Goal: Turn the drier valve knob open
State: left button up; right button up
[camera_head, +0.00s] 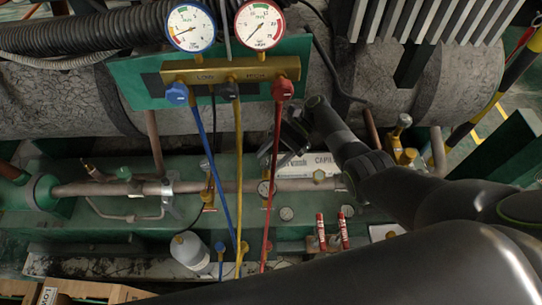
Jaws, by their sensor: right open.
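My right gripper (279,146) comes in from the right and hangs over the green bench near the red hose, its dark fingers apart and nothing seen between them. A white block or label with the letters "CAPIL" (312,164) is just right of and behind the fingers. No knob is clearly marked as the drier valve. A brass valve with a pale cap (403,121) stands at the right, apart from the gripper. My left gripper is not in view.
The brass manifold (231,69) carries two gauges, a blue knob (177,94) and a red knob (283,89). Blue, yellow (239,170) and red (276,160) hoses hang close to the gripper. A white bottle (190,250) and two red sticks (321,232) stand in front.

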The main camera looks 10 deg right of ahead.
pick_arm(q)
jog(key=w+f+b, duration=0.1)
jog(key=b, duration=0.1)
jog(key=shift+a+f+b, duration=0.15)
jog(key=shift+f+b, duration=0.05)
jog(key=shift+b, duration=0.15)
pick_arm(e)
jog(key=v, duration=1.2)
jog(key=shift+f, duration=0.1)
